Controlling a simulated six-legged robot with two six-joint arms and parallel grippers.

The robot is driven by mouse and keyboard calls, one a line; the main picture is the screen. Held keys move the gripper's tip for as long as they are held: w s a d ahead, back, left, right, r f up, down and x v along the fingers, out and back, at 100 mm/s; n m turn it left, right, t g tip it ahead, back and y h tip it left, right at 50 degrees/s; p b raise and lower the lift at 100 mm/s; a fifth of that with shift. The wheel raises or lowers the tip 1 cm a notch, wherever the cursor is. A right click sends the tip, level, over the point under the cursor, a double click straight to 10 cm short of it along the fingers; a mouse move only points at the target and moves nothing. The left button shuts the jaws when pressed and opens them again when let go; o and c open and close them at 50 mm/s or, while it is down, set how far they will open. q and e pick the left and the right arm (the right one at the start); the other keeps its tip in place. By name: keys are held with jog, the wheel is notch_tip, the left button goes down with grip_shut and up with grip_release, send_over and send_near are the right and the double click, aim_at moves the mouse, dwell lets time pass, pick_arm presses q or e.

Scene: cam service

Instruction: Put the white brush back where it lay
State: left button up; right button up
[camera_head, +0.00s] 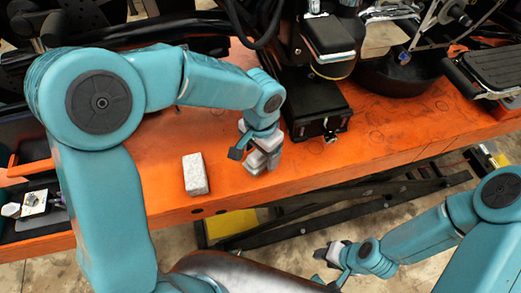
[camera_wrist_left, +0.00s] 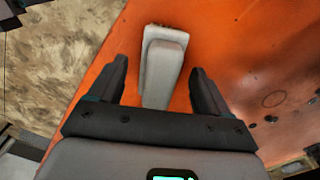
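The white brush (camera_wrist_left: 163,68) is a pale, two-tiered block on the orange surface, seen lengthwise in the left wrist view. It lies between the dark fingers of my left gripper (camera_wrist_left: 160,88), with a gap on each side. In the head view my left gripper (camera_head: 254,156) points down near the table's front edge, over a pale piece that seems to be the brush, partly hidden by the fingers. My right gripper (camera_head: 331,266) hangs in front of the table, fingers apart and empty.
A speckled pale grey block (camera_head: 196,174) stands on the orange table (camera_head: 300,170) just left of my left gripper. A black box-like machine base (camera_head: 305,108) is behind it to the right. A black round pan (camera_head: 398,75) is further right. The table's front right is clear.

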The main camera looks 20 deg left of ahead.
pick_arm(q)
jog(key=shift+r, duration=0.15)
dwell(0.3)
jog(key=shift+r+p, duration=3.1)
jog(key=shift+r, duration=0.8)
notch_tip(320, 180, up, 16)
jog(key=shift+r+p, duration=0.15)
jog(key=shift+p, duration=0.15)
